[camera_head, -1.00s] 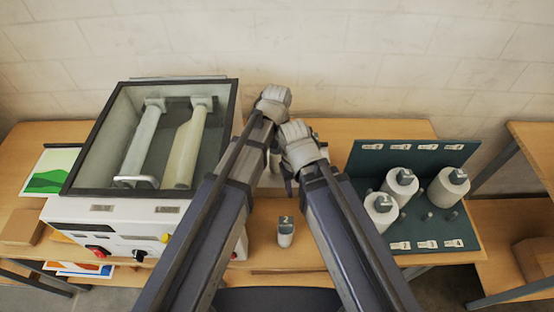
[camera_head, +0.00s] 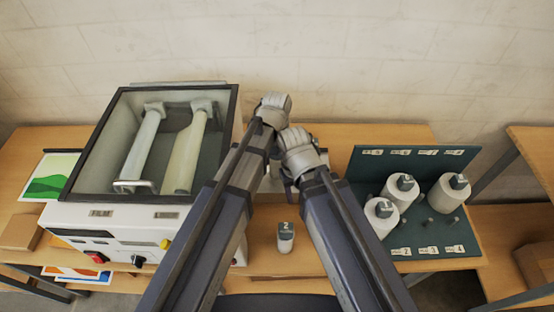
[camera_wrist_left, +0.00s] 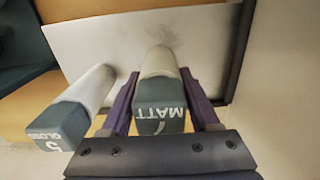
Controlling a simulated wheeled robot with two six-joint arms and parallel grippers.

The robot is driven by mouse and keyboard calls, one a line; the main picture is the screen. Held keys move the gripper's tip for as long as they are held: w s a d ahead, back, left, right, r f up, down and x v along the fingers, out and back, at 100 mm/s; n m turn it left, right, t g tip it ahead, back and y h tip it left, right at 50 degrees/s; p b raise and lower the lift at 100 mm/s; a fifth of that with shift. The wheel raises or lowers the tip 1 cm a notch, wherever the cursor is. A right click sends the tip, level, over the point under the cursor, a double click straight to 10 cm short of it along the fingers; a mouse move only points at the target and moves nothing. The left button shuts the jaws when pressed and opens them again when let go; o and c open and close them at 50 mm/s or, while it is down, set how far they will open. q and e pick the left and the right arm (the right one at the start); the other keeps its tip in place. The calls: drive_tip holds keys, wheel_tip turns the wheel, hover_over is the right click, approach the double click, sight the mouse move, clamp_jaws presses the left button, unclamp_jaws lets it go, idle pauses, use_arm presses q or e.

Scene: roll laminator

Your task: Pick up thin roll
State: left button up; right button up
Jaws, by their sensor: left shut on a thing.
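My left gripper (camera_wrist_left: 162,88) is shut on a pale roll with a dark end cap marked MATT (camera_wrist_left: 160,118), one finger on each side. A thinner-looking pale roll with a dark cap marked GLOSS (camera_wrist_left: 92,98) lies just left of it in the left wrist view, outside the fingers. In the head view, the left wrist (camera_head: 274,110) is at the back middle of the table, with its fingers hidden. My right wrist (camera_head: 300,155) is close beside it. The right fingers and the held roll are hidden there by my arms.
The laminator (camera_head: 140,222), with two rolls under its clear cover, stands left. A dark green rack (camera_head: 437,235) with several white rolls stands right. A small capped roll (camera_head: 285,237) stands at the front middle. The table (camera_head: 390,132) is bare along the back right.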

use_arm(q)
drive_tip(key=shift+c, duration=0.8)
drive_tip(key=shift+r, duration=0.15)
wheel_tip(320, 180, up, 10)
drive_tip(key=p, duration=1)
drive_tip(key=shift+s+f, duration=0.1)
drive_tip(key=shift+f, duration=0.1)
